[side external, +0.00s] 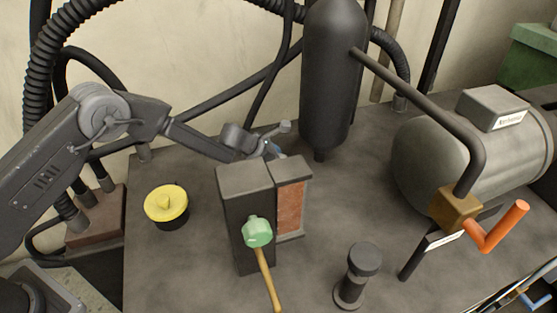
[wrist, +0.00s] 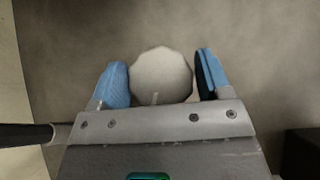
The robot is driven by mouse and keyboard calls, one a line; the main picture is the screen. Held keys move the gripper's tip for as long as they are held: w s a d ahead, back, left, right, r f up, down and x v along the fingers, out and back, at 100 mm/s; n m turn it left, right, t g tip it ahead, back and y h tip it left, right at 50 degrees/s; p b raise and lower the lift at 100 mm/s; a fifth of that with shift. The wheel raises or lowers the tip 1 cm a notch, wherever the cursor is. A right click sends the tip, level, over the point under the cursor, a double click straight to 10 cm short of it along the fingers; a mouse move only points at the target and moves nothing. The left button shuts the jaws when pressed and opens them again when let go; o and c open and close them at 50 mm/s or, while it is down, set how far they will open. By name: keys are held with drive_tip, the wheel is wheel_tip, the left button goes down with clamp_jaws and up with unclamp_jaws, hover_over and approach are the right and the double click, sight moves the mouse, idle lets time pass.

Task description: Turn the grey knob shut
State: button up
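The grey knob (wrist: 161,75), pale and round with a faceted rim, shows in the wrist view between the two blue fingers of my gripper (wrist: 162,82). The left finger is very close to its edge, and I cannot tell whether they touch. A thin gap shows at the right finger. The fingers stand apart, one on each side of the knob. In the side external view my gripper (side external: 275,150) points down behind the dark block, with only a bit of blue finger showing. The knob is hidden there.
The tall dark block (side external: 245,200) with a rust-coloured panel (side external: 290,208) stands in front of my gripper. A green-headed mallet (side external: 257,232) is at its front. A yellow-topped knob (side external: 166,204) is left, a black cylinder (side external: 313,80) behind, an orange-handled valve (side external: 500,228) right.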

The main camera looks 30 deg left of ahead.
drive_tip(key=c, duration=0.5)
drive_tip(key=shift+c, duration=0.2)
drive_tip(key=shift+m, duration=0.4)
drive_tip(key=shift+m+g+h, duration=0.7)
drive_tip(key=shift+m, duration=0.3)
drive_tip(key=shift+m+g+h, duration=0.6)
drive_tip(key=shift+m+g, duration=0.7)
drive_tip(key=shift+m, duration=0.4)
drive_tip(key=o, duration=0.9)
